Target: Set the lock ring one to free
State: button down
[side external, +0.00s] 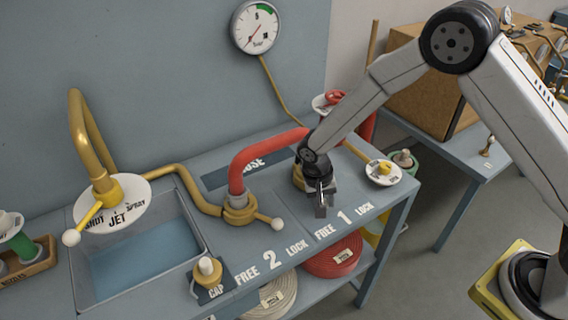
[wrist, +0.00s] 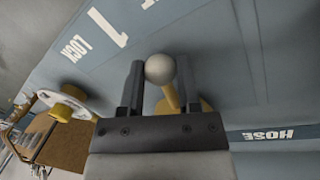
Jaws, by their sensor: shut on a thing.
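Lock ring one is a brass collar (side external: 298,179) on the bench, mostly hidden behind my gripper in the side view. My gripper (side external: 321,205) points down at the bench and is shut on this ball; the fingers (wrist: 160,82) also show in the wrist view. The lever points toward the lettering FREE (side external: 326,232), 1 (side external: 343,217) and LOCK (side external: 364,208); its exact angle is hard to tell.
Lock ring two (side external: 240,208), with a red bent pipe (side external: 265,145) and its own ball lever (side external: 277,224), stands left of my gripper. A sink (side external: 140,260) is further left. A white dial plate (side external: 384,173) stands right of it. A red hose coil (side external: 332,257) lies below.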

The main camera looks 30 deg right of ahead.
jog(key=shift+w+a+m, duration=0.2)
jog(key=shift+a+m, duration=0.25)
jog(key=shift+m, duration=0.05)
jog(key=shift+w+a+m, duration=0.2)
jog(key=shift+a+m, duration=0.25)
jog(key=shift+m, duration=0.05)
jog(key=shift+c, duration=1.5)
grip_release()
jog(key=shift+r, duration=0.1)
notch_tip(320, 180, up, 8)
jog(key=a, duration=0.1)
jog(key=shift+w+f, duration=0.2)
jog(key=shift+w, duration=0.25)
